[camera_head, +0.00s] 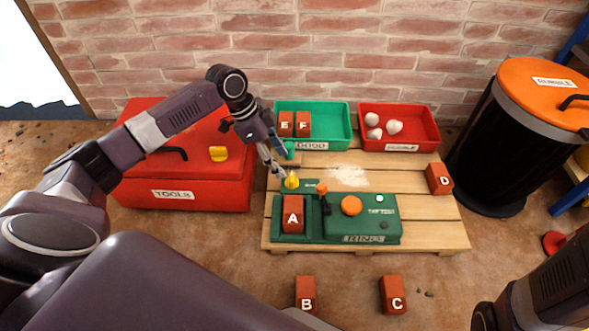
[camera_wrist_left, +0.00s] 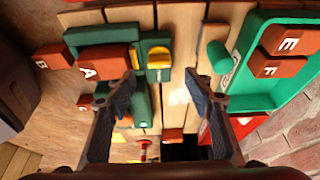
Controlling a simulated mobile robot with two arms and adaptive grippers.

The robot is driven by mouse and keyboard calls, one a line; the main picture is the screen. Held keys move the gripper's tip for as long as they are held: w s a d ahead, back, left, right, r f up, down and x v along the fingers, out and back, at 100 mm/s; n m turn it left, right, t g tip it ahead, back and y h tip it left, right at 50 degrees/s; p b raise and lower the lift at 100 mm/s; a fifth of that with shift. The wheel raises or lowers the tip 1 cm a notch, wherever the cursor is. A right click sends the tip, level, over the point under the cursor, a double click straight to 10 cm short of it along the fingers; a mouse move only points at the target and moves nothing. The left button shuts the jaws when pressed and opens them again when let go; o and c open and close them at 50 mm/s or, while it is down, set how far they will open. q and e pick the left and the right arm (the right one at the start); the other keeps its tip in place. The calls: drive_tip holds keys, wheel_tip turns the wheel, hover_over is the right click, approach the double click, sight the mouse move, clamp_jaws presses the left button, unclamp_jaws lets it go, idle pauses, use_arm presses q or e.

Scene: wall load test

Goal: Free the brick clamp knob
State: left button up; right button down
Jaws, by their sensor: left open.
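The yellow clamp knob (camera_head: 291,180) sits at the back left of the green test machine (camera_head: 362,228); it also shows in the left wrist view (camera_wrist_left: 158,57). Brick A (camera_head: 293,219) lies in the machine's left bay, in front of the knob; the left wrist view shows it too (camera_wrist_left: 102,63). My left gripper (camera_head: 279,171) is open and empty, its fingertips close behind the knob. In the left wrist view its fingers (camera_wrist_left: 163,88) stand wide apart, with the knob beyond them. Contact cannot be told. My right gripper is out of view.
An orange-tipped lever (camera_head: 322,190) stands just right of the knob. A green tray (camera_head: 335,118) with bricks E and F and a red tray (camera_head: 425,125) with white lumps stand behind. Brick D (camera_head: 439,179) lies at the pallet's right. A red toolbox (camera_head: 220,193) is left.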

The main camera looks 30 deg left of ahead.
sight(291, 177)
use_arm(q)
drive_tip(key=b+x, duration=0.5)
drive_tip(key=x, duration=0.2)
drive_tip(key=shift+d+f+b, duration=0.1)
drive_tip(key=shift+f+b, duration=0.15)
drive_tip(key=shift+b, duration=0.05)
drive_tip(key=c, duration=1.2)
drive_tip(key=shift+o, duration=0.2)
drive_tip(key=shift+r, duration=0.1)
